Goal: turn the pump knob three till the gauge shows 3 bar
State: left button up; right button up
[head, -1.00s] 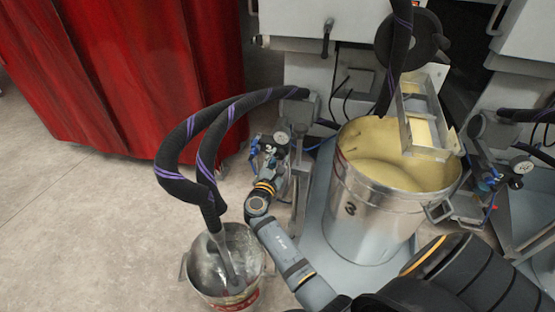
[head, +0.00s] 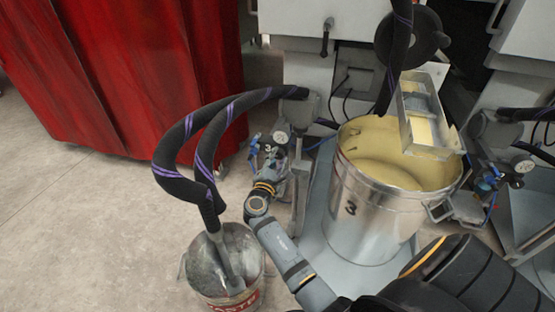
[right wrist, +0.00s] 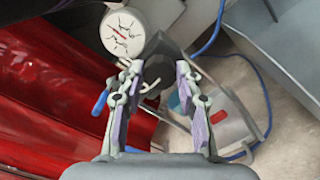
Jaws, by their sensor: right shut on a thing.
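The pump gauge (head: 281,137), small, round and white, sits on the pump beside the steel drum in the head view. In the right wrist view the gauge (right wrist: 123,32) is upper left, with a red needle slanting across its face; its numbers are too small to read. My right gripper (head: 270,165) is at the pump just below the gauge. In the right wrist view its fingers (right wrist: 158,95) are either side of a dark grey knob (right wrist: 158,68), shut on it; the knob is partly hidden by the fingers. My left gripper is not in view.
A large steel drum (head: 365,215) marked 3 stands to the right, close to my right arm. A bucket (head: 215,275) with a thick black hose (head: 178,150) stands to the left. A red curtain (head: 130,80) hangs behind. Floor at the left is clear.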

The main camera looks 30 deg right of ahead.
jog(key=o, duration=1.2)
jog(key=shift+c, duration=0.2)
notch_tip(320, 180, up, 10)
